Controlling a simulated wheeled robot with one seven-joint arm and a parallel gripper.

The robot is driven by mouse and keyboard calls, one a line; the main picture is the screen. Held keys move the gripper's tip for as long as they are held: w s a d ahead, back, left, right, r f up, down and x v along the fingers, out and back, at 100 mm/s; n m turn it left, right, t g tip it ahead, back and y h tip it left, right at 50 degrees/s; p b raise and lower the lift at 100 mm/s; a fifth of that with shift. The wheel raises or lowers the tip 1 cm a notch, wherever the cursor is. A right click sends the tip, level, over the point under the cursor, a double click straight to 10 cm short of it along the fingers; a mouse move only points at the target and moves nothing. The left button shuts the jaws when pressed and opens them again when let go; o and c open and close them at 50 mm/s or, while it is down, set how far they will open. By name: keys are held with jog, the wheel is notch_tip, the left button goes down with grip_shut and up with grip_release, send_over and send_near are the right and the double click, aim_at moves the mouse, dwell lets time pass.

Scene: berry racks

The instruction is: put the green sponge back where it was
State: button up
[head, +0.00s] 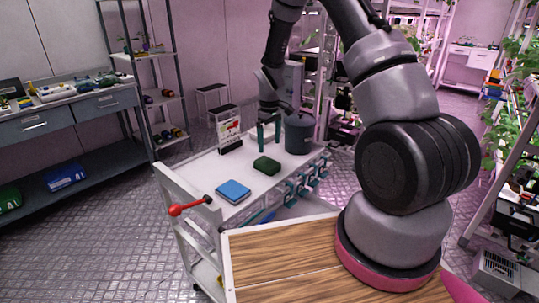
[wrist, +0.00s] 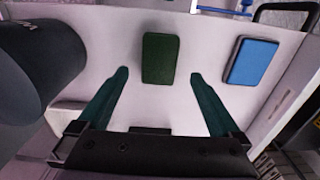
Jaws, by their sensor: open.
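The green sponge (head: 266,165) lies flat on the white top of a cart (head: 195,173), near its middle. In the wrist view the green sponge (wrist: 160,58) lies just ahead of the fingertips, between their lines. My gripper (head: 268,132) is open and empty, above the cart top, a little behind the sponge in the head view. In the wrist view its two teal fingers (wrist: 158,74) are spread wide and do not appear to touch the sponge. Where the sponge was before cannot be told from these frames.
A blue sponge-like block (head: 233,190) lies on the cart near its front. A dark cylindrical container (head: 299,133) and a small sign stand (head: 229,128) stand near my gripper. A red-ended handle (head: 190,206) is at the cart's near end. A bench (head: 67,112) is at left.

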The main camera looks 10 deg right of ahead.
jog(key=s+d+r+m+t, duration=0.15)
jog(key=s+r, duration=0.25)
jog(key=r, duration=0.5)
jog(key=s+d+r+m+t+y, duration=0.1)
jog(key=s+r+m, duration=0.15)
jog(key=r, duration=0.75)
jog(key=s+d+r+m+t, duration=0.15)
jog(key=s+r, duration=0.25)
jog(key=r, duration=0.5)
jog(key=s+r+m+t, duration=0.1)
jog(key=s+r+m, duration=0.1)
jog(key=s, duration=0.4)
jog(key=s+r+m+t, duration=0.1)
jog(key=s+r+m, duration=0.1)
jog(key=s+r, duration=0.2)
jog(key=s+d+r+m+t+y, duration=0.1)
jog(key=s+r+m, duration=0.1)
jog(key=s, duration=0.6)
jog(key=shift+s+r, duration=0.35)
jog(key=shift+r, duration=0.45)
